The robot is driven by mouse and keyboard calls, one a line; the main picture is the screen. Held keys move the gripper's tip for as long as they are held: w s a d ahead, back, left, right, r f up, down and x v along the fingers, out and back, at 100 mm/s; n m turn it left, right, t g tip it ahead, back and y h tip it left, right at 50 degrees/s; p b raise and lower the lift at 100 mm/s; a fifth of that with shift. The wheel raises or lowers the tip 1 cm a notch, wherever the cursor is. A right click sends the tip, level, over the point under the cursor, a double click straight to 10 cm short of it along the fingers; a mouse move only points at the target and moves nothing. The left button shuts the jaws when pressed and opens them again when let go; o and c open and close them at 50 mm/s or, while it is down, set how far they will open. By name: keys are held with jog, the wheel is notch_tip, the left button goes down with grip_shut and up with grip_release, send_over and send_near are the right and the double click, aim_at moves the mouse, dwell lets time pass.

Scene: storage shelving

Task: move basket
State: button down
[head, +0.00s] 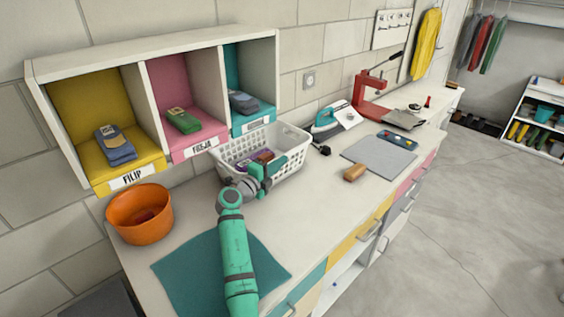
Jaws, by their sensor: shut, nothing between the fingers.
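A white perforated laundry basket (297,136) stands on the countertop, below the right end of the wall cubbies. Some purple and brown items (262,157) show inside it. My teal arm reaches up from the bottom of the head view. The arm's end covers part of the basket's near wall. I cannot tell whether the gripper touches the basket.
An orange bowl (139,226) stands left on the counter, by a teal mat (190,270). Yellow, pink and teal cubbies (150,60) hold folded clothes above. Right of the basket are an iron (325,122), a grey mat (377,154), a wooden-handled tool (355,173) and a red press (371,95).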

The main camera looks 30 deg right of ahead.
jog(key=s+a+r, duration=0.2)
jog(key=s+r, duration=0.4)
jog(key=s+a+r, duration=0.3)
jog(key=s+r, duration=0.3)
jog(key=s, duration=0.1)
jog(key=shift+a, duration=0.3)
jog(key=shift+f, duration=0.1)
